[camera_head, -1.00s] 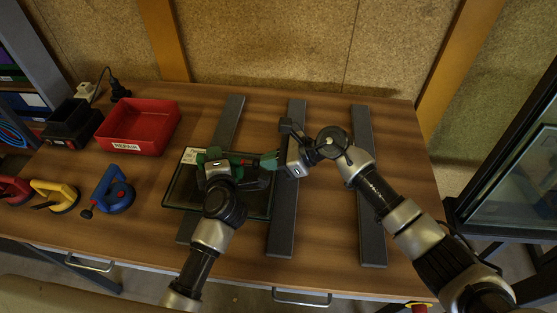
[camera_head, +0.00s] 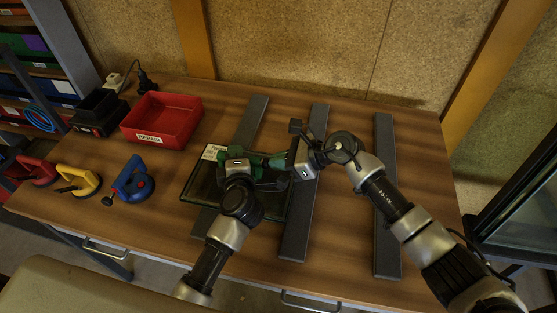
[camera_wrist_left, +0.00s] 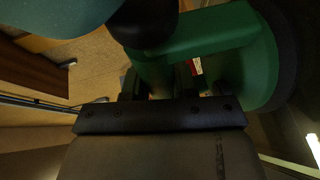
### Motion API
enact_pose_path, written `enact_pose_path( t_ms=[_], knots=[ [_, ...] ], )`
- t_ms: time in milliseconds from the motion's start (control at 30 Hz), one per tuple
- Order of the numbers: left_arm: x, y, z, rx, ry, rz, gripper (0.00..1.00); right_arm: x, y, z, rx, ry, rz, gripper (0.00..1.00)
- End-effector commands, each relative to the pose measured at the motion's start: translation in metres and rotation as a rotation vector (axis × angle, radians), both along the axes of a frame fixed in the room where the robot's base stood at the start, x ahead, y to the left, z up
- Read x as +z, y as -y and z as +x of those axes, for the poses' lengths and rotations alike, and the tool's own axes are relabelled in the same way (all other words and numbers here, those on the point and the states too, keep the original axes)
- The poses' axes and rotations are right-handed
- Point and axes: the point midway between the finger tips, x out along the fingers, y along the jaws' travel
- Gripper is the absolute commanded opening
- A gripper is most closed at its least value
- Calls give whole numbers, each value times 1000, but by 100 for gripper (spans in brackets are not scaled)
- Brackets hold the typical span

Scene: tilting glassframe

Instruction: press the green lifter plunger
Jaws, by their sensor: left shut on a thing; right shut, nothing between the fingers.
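The green lifter (camera_head: 252,160) is above the dark glass pane (camera_head: 203,188) in the head view. My left gripper (camera_head: 237,163) is shut on its handle; in the left wrist view the green handle (camera_wrist_left: 215,35) rises between and beyond the fingers (camera_wrist_left: 158,85). The lifter's right end (camera_head: 278,161) is close to my right gripper (camera_head: 292,158), which is shut and empty. I cannot tell whether they touch. The plunger is not clearly distinguishable. Whether the lifter's cups rest on the pane is hidden by my left gripper and arm.
Three dark bars (camera_head: 384,220) lie across the wooden table (camera_head: 350,235). A red bin (camera_head: 165,116) stands at the back left. Blue (camera_head: 134,184), yellow (camera_head: 82,182) and red (camera_head: 35,170) lifters lie at the left. A glass frame (camera_head: 520,210) stands at the right.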

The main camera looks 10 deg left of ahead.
Motion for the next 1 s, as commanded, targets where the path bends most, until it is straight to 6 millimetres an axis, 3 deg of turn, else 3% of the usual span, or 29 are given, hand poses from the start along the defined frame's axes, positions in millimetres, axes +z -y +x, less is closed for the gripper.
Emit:
enact_pose_path(
  t_ms=[200,533,733,1000],
  knots=[
    [-1,1,0,-2,-1,-3,0,0,42,1,-3,1,-3,0],
    [-1,1,0,-1,-2,-4,0,37,104,1,-2,2,-4,0],
    [-1,0,0,0,-2,-4,0,47,121,1,-1,0,-2,0],
    [-1,0,0,0,-2,-4,0,48,124,1,-1,0,-2,0]
  ],
)
